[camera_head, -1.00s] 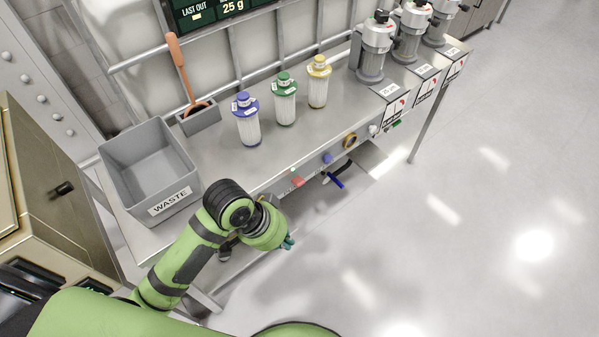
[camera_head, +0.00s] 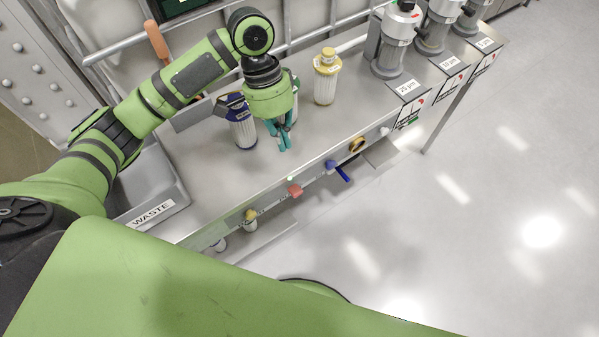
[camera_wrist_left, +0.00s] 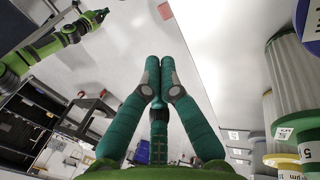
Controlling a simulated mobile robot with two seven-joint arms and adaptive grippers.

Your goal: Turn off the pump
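A red square (camera_wrist_left: 165,10) also shows at the top of the left wrist view. I cannot read a pump label at this size. My left gripper (camera_head: 284,146) hangs over the bench top near its front edge, behind and above the red block and apart from it. Its teal fingertips (camera_wrist_left: 160,65) are together with nothing between them.
A blue-capped filter (camera_head: 241,130) stands left of my gripper, and a yellow-capped one (camera_head: 326,78) right. The green-capped one is mostly hidden behind it. A blue lever (camera_head: 341,172), brass ring (camera_head: 357,145) and yellow knob (camera_head: 250,214) line the front. A waste bin (camera_head: 160,212) stands left.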

